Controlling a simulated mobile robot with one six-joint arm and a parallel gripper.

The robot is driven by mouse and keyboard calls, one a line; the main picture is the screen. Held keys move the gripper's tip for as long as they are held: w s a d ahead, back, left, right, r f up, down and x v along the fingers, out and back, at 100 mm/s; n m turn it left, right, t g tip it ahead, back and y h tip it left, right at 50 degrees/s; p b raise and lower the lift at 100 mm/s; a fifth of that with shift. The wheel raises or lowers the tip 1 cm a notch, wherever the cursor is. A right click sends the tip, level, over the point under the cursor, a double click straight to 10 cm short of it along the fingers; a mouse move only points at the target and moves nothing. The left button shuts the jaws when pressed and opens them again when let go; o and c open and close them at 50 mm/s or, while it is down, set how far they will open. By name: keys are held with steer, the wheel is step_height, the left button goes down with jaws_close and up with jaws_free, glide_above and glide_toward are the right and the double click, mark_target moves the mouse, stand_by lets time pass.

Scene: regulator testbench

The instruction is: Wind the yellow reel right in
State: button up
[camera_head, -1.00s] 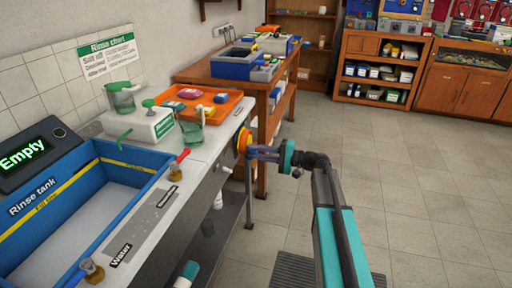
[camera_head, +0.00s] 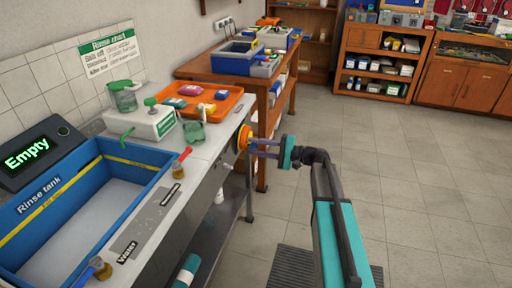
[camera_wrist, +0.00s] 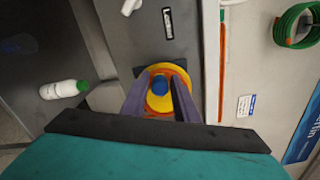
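The yellow reel (camera_head: 241,138) is on the front face of the bench, near its far end. In the wrist view the reel (camera_wrist: 158,70) is a yellow disc with an orange part and a blue knob (camera_wrist: 160,86) at its centre. My gripper (camera_head: 254,147) reaches towards it from the right in the head view. In the wrist view my gripper (camera_wrist: 160,92) has its two purple-grey fingers apart, one on each side of the blue knob, with gaps visible. The fingers cover part of the reel's lower rim. Whether the fingertips touch the reel is unclear.
The bench top (camera_head: 203,148) carries a blue rinse tank (camera_head: 120,152), an orange tray (camera_head: 222,104) and a white box (camera_head: 152,123). A white bottle (camera_wrist: 62,90) with a green cap shows below the bench. A wooden table (camera_head: 205,70) stands beyond. The floor on the right is clear.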

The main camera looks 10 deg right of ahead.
steer(key=shift+o, duration=0.9)
steer(key=v, duration=1.4)
steer(key=shift+a, duration=0.25)
